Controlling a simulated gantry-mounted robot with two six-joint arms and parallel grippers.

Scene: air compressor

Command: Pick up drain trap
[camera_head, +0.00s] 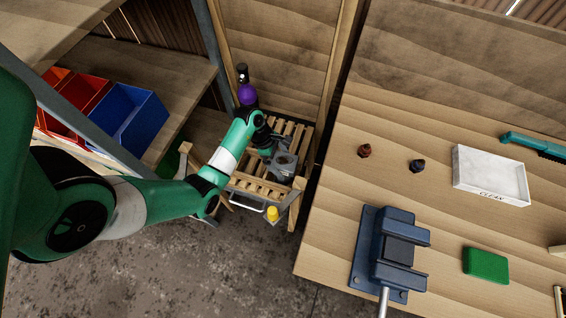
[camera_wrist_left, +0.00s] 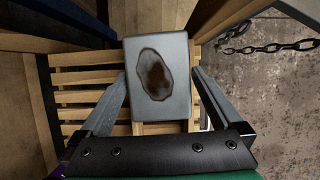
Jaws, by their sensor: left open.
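The drain trap appears to be a grey block with a dark, oily-looking hollow in its face. It shows in the left wrist view (camera_wrist_left: 174,55) and as a small grey piece over the wooden slats in the head view (camera_head: 286,163). My left gripper (camera_head: 274,155) is at it, and in the left wrist view the two fingers (camera_wrist_left: 158,76) are spread, one on each side of the block. I cannot tell whether the fingers touch it. My right gripper is not in view.
A slatted wooden crate or stand (camera_head: 262,188) lies under the gripper, with a yellow piece (camera_head: 272,213) at its front. A chain (camera_wrist_left: 275,45) hangs nearby.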

